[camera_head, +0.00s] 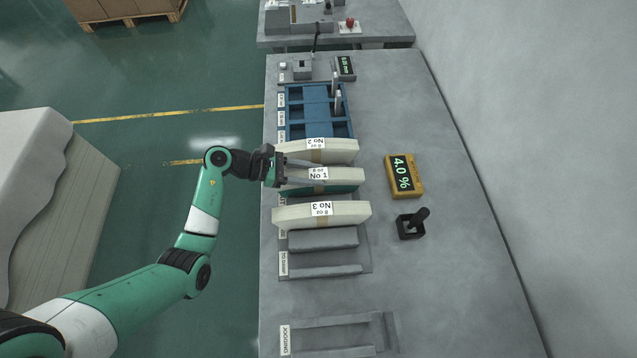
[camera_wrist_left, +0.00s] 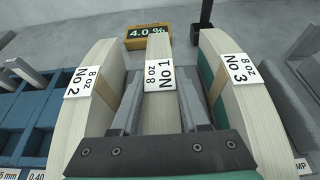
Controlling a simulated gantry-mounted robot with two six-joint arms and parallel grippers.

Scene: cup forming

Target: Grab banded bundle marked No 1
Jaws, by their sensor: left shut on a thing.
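The banded bundle marked No 1 (camera_head: 340,175) is a cream stack with a white label, between two like bundles on the grey bench. In the left wrist view the No 1 bundle (camera_wrist_left: 160,115) stands upright between the two grey fingers of my left gripper (camera_wrist_left: 160,108). In the head view my left gripper (camera_head: 292,172) reaches in from the left and is shut on this bundle. Bundle No 2 (camera_head: 335,152) is behind it and bundle No 3 (camera_head: 345,217) in front. My right gripper is not in view.
A blue slotted rack (camera_head: 312,112) stands behind the bundles. A yellow meter (camera_head: 404,176) reading 4.0 % and a black holder (camera_head: 410,227) are to the right. The neighbouring bundles stand close to my fingers. The bench's right side is mostly clear.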

